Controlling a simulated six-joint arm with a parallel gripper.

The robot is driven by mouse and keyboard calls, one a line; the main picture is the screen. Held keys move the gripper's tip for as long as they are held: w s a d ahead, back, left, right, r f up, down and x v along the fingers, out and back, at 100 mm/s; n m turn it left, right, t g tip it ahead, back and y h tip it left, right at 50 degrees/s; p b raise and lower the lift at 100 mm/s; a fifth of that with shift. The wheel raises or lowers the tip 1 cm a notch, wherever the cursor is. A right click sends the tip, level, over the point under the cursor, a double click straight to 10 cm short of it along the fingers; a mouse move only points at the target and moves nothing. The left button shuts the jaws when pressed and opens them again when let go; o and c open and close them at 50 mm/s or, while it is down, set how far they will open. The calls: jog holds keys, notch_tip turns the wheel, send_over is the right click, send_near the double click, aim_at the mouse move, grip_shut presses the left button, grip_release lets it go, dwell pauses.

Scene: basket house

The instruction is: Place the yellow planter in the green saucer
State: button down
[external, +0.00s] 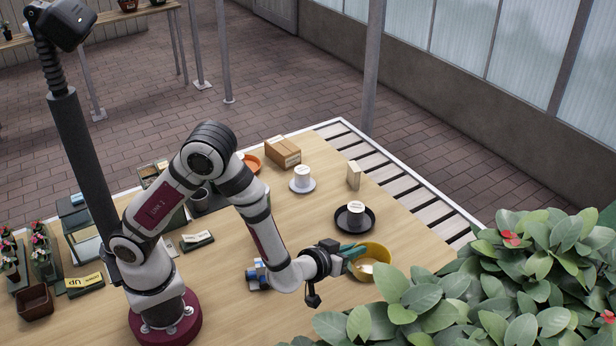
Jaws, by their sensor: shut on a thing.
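My gripper (353,254), with teal fingers, is shut on the planter's left rim. I cannot tell whether the planter rests on the table or is held just above it. I cannot make out a green saucer; it may be hidden by my arm or the planter.
An orange saucer (252,162), a cardboard box (283,152) and a beige block (353,175) are farther back. Leafy plants (510,270) crowd the right front.

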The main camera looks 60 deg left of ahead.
jog(key=shift+n, duration=0.3)
jog(key=w+a+f, duration=0.4)
jog(key=a, duration=0.1)
jog(key=w+a+f, duration=0.2)
jog(key=a, duration=0.1)
jog(key=shift+w+a+f, duration=0.2)
jog(key=shift+w+f, duration=0.1)
jog(key=f, duration=0.4)
jog(key=shift+w+a, duration=0.25)
jog(key=shift+a, duration=0.05)
jog(key=shift+f, duration=0.2)
jog(key=shift+f, duration=0.1)
jog(key=c, duration=0.9)
grip_release()
